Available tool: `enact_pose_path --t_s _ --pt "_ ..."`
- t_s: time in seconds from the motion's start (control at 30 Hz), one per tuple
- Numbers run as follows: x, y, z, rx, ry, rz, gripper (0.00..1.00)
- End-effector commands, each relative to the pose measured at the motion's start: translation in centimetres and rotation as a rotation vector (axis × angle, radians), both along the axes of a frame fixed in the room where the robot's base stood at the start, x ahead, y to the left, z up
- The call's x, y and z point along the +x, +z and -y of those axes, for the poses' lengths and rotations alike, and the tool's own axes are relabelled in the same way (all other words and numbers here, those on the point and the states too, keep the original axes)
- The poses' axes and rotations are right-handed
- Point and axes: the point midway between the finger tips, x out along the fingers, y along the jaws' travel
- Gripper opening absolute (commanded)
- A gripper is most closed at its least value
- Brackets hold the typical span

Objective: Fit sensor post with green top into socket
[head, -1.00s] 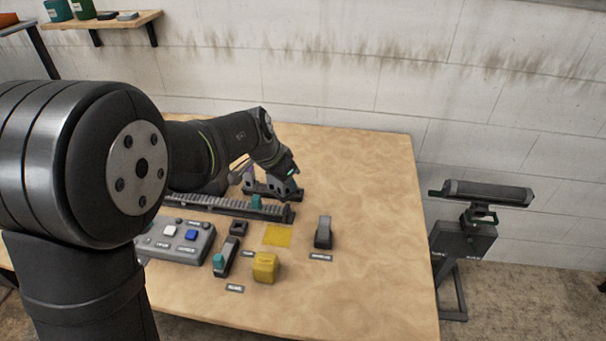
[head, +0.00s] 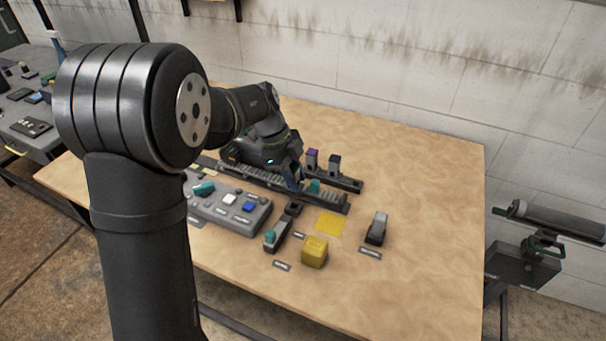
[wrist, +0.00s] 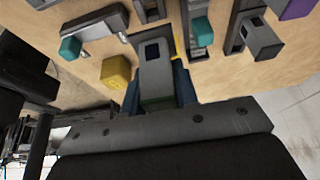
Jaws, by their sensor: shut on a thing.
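My gripper (head: 292,175) is over the slotted rail in the head view. In the wrist view its blue fingers (wrist: 185,86) are shut on a grey post (wrist: 156,62) with a dark window on one end and a dull greenish face (wrist: 158,103) near the jaws. In the head view I cannot make out the held post. A small dark square block (head: 293,208), which looks like the socket, stands in front of the rail, apart from my gripper. It seems to show at the top of the wrist view (wrist: 150,10). Its opening is not clear.
A rack (head: 345,182) behind the rail holds a purple-topped post (head: 312,158) and a grey post (head: 334,165). A teal block (head: 313,186) sits on the rail. A yellow cube (head: 314,252), teal-ended lever (head: 276,235), button box (head: 232,208) and dark switch (head: 377,229) stand in front.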

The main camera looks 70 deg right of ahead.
Motion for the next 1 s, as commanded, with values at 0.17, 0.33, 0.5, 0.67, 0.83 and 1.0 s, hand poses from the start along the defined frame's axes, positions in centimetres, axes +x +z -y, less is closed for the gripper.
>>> enact_pose_path --t_s 0.17,0.33,0.5,0.67,0.83,1.0 --pt "0.0 -0.8 0.0 0.0 0.0 0.0 0.0" --pt "0.0 -2.1 0.0 0.0 0.001 0.0 0.0" --pt "-0.1 -3.4 0.0 0.001 0.002 0.0 0.0" --pt "0.0 -4.0 0.0 -0.001 0.002 0.0 0.0" --pt "0.0 -4.0 0.0 -0.001 0.002 0.001 0.0" --pt "0.0 -4.0 0.0 -0.001 0.002 0.001 0.0"
